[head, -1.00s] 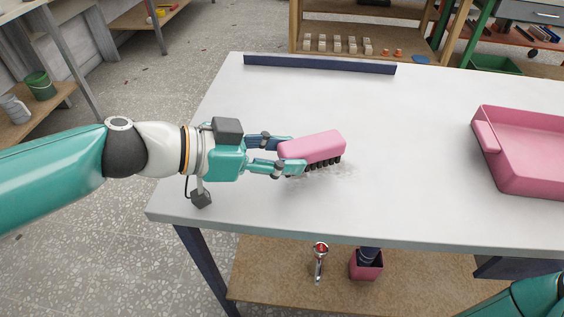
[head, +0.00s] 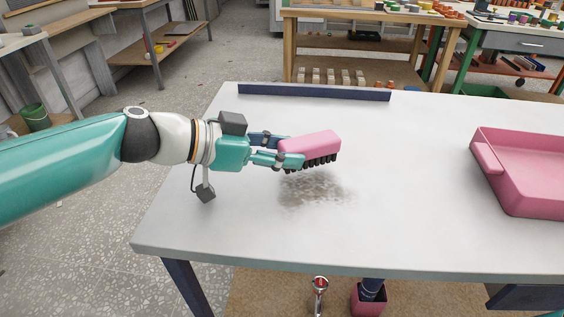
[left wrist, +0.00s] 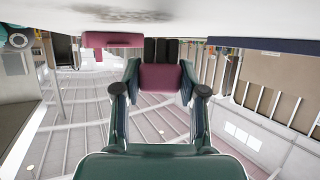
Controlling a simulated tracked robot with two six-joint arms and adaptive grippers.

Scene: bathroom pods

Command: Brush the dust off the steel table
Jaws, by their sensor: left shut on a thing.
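The steel table (head: 430,215) has a pale grey top. A grey-brown dust patch (head: 318,190) lies on it near the middle left, and it also shows in the left wrist view (left wrist: 122,14). My left gripper (head: 276,150) is shut on a pink brush (head: 312,144) with dark bristles. The brush also shows between the fingers in the left wrist view (left wrist: 160,78). It is held just behind the dust patch, and its bristles appear to be above the tabletop.
A pink dustpan-like tray (head: 520,200) stands at the table's right. A dark blue strip (head: 315,92) lies along the back edge. A red-topped tool (head: 320,285) and a small pink pot (head: 368,300) are on the lower shelf. The middle of the tabletop is clear.

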